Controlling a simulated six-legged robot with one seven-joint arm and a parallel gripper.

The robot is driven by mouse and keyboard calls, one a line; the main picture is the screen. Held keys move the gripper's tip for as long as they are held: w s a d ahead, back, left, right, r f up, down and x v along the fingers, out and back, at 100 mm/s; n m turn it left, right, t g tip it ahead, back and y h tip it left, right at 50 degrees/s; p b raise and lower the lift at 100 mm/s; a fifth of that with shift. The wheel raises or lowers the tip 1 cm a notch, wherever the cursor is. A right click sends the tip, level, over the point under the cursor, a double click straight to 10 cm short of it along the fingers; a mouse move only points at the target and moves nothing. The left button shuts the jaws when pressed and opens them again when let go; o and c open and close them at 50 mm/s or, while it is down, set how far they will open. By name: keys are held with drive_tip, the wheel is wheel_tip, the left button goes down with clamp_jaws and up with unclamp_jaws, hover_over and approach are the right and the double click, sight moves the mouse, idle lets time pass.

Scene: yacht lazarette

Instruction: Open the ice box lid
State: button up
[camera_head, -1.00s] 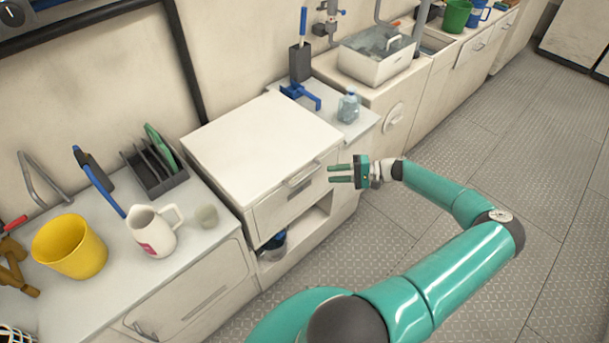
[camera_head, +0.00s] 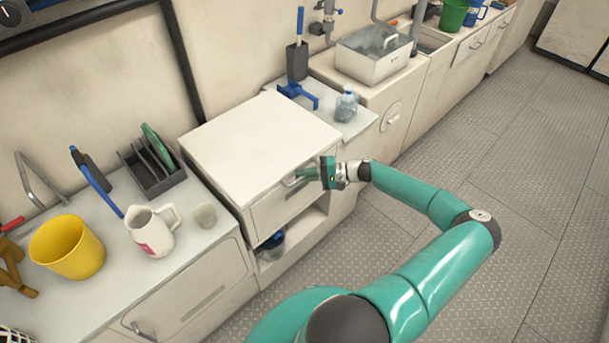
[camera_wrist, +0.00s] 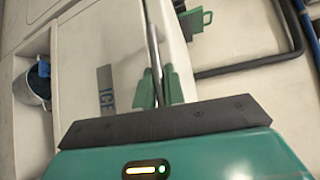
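The ice box is a white cabinet unit with a flat, closed lid (camera_head: 255,140) in the middle of the head view. Its front panel (camera_head: 265,215) has a handle near the top edge, now partly hidden by my gripper. My gripper (camera_head: 303,175) is at the upper right of that front, by the handle. In the wrist view, the "ICE" label (camera_wrist: 106,90) is on the front face, and a thin metallic bar (camera_wrist: 153,45) runs down to between my green fingers (camera_wrist: 159,88). The fingers look apart, one on each side of the bar; contact is unclear.
A clear bottle (camera_head: 346,105) and a blue clamp-like item (camera_head: 299,94) stand on the counter beyond the lid. A white jug (camera_head: 150,232), cup (camera_head: 204,216), yellow bucket (camera_head: 67,247) and rack (camera_head: 152,168) are on the left counter. Open floor (camera_head: 480,240) lies right.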

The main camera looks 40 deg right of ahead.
clamp_jaws()
